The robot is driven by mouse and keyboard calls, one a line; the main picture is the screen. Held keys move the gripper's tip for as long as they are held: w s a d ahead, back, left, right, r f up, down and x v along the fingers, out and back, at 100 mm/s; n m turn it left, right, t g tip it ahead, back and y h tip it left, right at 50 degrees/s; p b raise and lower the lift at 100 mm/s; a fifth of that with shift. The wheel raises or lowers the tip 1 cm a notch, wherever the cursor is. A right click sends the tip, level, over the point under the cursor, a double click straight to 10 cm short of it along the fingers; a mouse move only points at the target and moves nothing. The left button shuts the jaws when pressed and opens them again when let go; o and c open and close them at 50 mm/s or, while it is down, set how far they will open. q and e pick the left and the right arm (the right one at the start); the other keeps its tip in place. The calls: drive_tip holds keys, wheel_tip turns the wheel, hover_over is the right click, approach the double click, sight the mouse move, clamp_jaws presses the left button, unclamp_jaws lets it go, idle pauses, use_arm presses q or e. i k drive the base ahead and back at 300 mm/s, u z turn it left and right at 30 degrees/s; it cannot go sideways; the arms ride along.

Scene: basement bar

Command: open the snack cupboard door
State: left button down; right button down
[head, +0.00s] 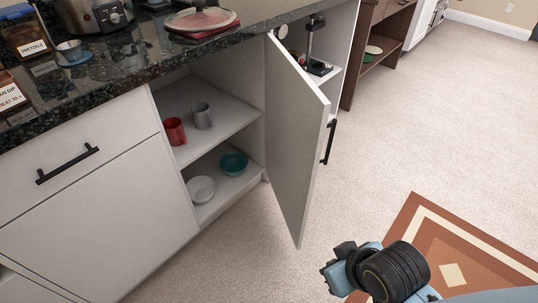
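A white cupboard door (295,140) stands swung well out from the counter front. It is hinged at the right side of its opening, and its black bar handle (328,142) is on the face turned right. The open cupboard (232,112) shows two shelves with a red mug (174,131), a grey mug (201,115), a white bowl (201,189) and a teal bowl (233,163). No snacks show in it. My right gripper (334,268) is low at the bottom right, apart from the door and handle; its finger opening cannot be made out. My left gripper is out of view.
A closed drawer (80,145) is at left. Beyond the door is another open compartment (335,55). Carpet and a patterned rug (455,250) lie at right.

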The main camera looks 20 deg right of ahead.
sight(297, 112)
drive_tip(key=u, duration=1.05)
drive_tip(key=i, duration=0.6)
drive_tip(key=z, duration=2.4)
